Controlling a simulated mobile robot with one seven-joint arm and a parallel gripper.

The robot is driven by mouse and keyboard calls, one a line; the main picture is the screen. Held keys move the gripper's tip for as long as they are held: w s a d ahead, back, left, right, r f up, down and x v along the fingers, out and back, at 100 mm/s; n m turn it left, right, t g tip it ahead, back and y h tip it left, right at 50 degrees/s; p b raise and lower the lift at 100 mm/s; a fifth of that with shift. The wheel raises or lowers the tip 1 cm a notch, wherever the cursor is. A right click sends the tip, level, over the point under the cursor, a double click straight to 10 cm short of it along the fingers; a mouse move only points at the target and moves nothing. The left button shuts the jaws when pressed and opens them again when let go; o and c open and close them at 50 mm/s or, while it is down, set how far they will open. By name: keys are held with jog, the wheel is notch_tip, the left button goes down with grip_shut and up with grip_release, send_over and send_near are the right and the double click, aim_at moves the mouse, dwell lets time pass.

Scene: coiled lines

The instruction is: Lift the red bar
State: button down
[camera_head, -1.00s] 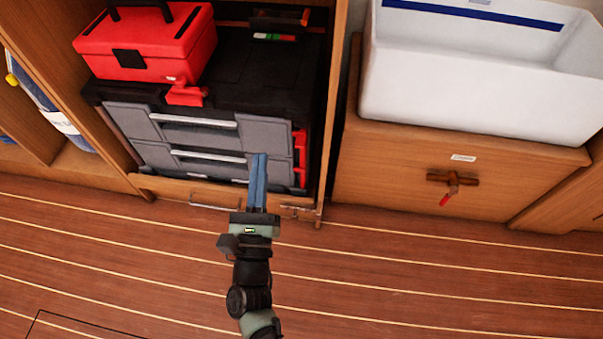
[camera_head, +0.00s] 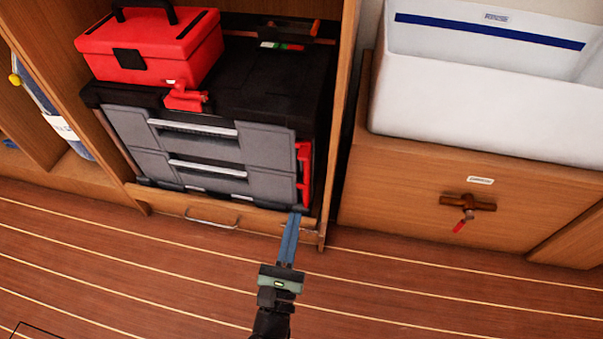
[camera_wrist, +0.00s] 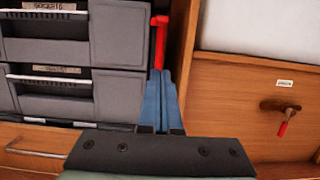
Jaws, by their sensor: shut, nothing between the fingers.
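The red bar (camera_head: 304,175) runs upright along the right edge of the grey drawer unit (camera_head: 200,160). It also shows in the wrist view (camera_wrist: 160,45), just beyond the fingertips. My gripper (camera_head: 294,213) is shut and empty, its blue fingers together. In the head view its tips are just below the bar's lower end, over the cabinet's front lip. In the wrist view the fingers (camera_wrist: 162,76) overlap the lower end of the bar; I cannot tell whether they touch it. The bar's lowest part is hidden behind them there.
A cabinet side panel (camera_head: 340,120) stands close to the right of the bar. A red toolbox (camera_head: 150,50) sits on the drawer unit. A white bin (camera_head: 470,105) and a valve with a red-tipped handle (camera_head: 467,205) are further right. The striped floor in front is clear.

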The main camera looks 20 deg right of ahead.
jog(key=w+d+r+b, duration=0.2)
jog(key=w+d+r, duration=0.2)
jog(key=w+r, duration=0.2)
jog(key=shift+w+d, duration=0.3)
jog(key=shift+w, duration=0.1)
notch_tip(320, 180, up, 3)
jog(key=shift+p, duration=1.05)
